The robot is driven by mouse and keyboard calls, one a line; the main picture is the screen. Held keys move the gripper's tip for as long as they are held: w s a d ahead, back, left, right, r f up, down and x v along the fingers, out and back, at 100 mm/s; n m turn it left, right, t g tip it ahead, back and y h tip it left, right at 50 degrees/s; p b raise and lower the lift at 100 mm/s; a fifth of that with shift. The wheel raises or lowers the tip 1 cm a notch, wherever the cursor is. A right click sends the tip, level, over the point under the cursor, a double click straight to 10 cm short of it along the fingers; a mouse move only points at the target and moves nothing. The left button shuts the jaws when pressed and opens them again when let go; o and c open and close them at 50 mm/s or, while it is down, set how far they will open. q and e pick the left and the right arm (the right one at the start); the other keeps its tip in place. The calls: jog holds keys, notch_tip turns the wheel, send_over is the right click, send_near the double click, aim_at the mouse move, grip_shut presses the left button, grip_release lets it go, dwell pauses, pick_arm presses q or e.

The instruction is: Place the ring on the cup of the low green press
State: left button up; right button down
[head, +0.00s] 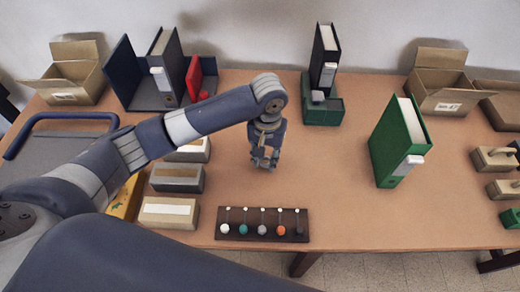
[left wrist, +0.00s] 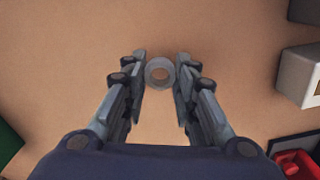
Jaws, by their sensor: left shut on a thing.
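My left gripper (head: 264,160) is shut on a small grey ring (left wrist: 160,73), which sits between its fingertips (left wrist: 161,68) in the left wrist view. In the head view the gripper hangs over the middle of the table, and I cannot make out the ring there. A low green box-like block (head: 323,114) with a small grey piece on top stands at the back, right of and beyond the gripper. Another low green piece (head: 511,218) is cut off at the right edge. I cannot tell for certain which is the press, and no cup shows clearly. My right gripper is not in view.
A black binder (head: 325,55) stands at the back green block. A green binder (head: 398,142) stands to the right. A dark rack with several coloured balls (head: 262,225) lies at the front. Several small boxes (head: 175,177) stand left. The table (head: 330,185) is clear between rack and green binder.

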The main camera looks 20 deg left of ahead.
pick_arm(q)
jog(key=shift+w+a+f, duration=0.1)
jog(key=shift+w+a, duration=0.3)
jog(key=shift+w, duration=0.2)
jog(key=shift+w+a, duration=0.4)
jog(key=shift+w, duration=0.2)
jog(key=shift+w+a, duration=0.3)
jog(key=shift+w, duration=0.15)
jog(key=f, duration=0.1)
jog(key=f+p, duration=0.1)
jog(key=f, duration=0.1)
jog(key=shift+w+a, duration=0.2)
jog(key=shift+f, duration=0.35)
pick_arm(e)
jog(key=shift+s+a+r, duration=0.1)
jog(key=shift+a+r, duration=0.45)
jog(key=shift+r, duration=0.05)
pick_arm(q)
jog(key=shift+f, duration=0.1)
jog(key=o, duration=0.8)
jog(key=shift+c, duration=0.2)
